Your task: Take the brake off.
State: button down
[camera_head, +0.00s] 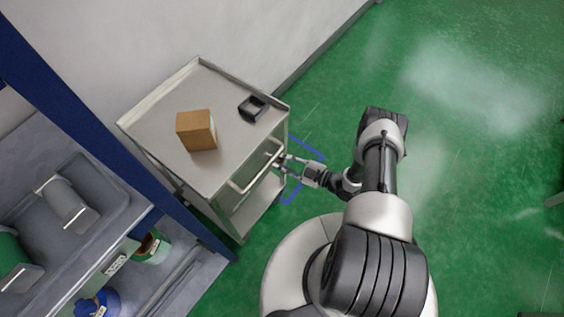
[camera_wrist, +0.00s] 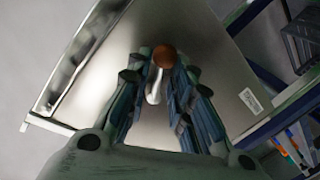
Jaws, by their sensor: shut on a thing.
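A grey metal cart (camera_head: 165,123) stands against the wall in the head view, with a pale handle bar (camera_head: 250,174) along its near side. My gripper (camera_head: 284,161) is at the right end of that side, close to the bar. In the wrist view my gripper (camera_wrist: 165,95) has its fingers closed around a short silver lever (camera_wrist: 154,86) with a round copper-brown end (camera_wrist: 163,56). This looks like the brake lever, but the head view does not show it clearly. The fingers hide its sides and base.
A brown box (camera_head: 196,130) and a small black tray (camera_head: 252,108) sit on the cart's top. Blue floor markings (camera_head: 308,147) lie beside the cart. A blue-framed shelf (camera_head: 95,135) with bins stands at the left. Green floor (camera_head: 460,170) is open to the right.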

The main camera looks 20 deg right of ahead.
jog(key=r+n+h+p, duration=0.1)
jog(key=n+p, duration=0.1)
jog(key=n, duration=0.1)
jog(key=r+n+p, duration=0.1)
jog(key=n, duration=0.2)
jog(key=d+r+n+t+h+p, duration=0.1)
jog(key=n+p, duration=0.1)
jog(key=n, duration=0.1)
jog(key=shift+w+n+h+p, duration=0.3)
jog(key=shift+w+p, duration=0.05)
jog(key=shift+r, duration=0.1)
dwell(0.5)
jog(key=c, duration=1.4)
grip_release()
jog(key=v, duration=1.2)
